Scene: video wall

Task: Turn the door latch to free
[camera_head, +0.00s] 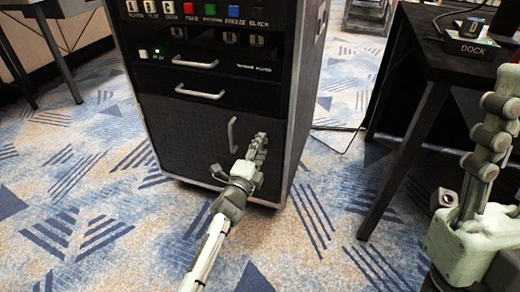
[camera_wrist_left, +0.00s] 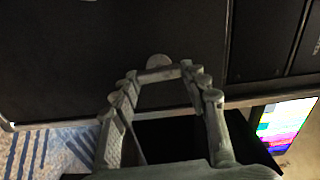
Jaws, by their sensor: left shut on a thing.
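The black door (camera_head: 185,135) is the lower front panel of the rack, with a pale vertical handle (camera_head: 232,134) near its right side. My left gripper (camera_head: 258,142) is at the door's right edge, just right of the handle. In the left wrist view its fingers (camera_wrist_left: 158,75) close around a small pale rounded piece (camera_wrist_left: 158,60), which appears to be the door latch. In the head view the latch is hidden behind the fingers. The latch's angle cannot be read. My right gripper (camera_head: 492,125) is at the right edge, partly cut off and away from the door.
Drawers with pale handles (camera_head: 199,95) and a row of coloured buttons (camera_head: 190,22) are above the door. A dark table (camera_head: 430,50) with a DOCK unit (camera_head: 467,48) stands at the right. A cable lies on the patterned carpet. A coloured screen (camera_wrist_left: 285,125) shows in the wrist view.

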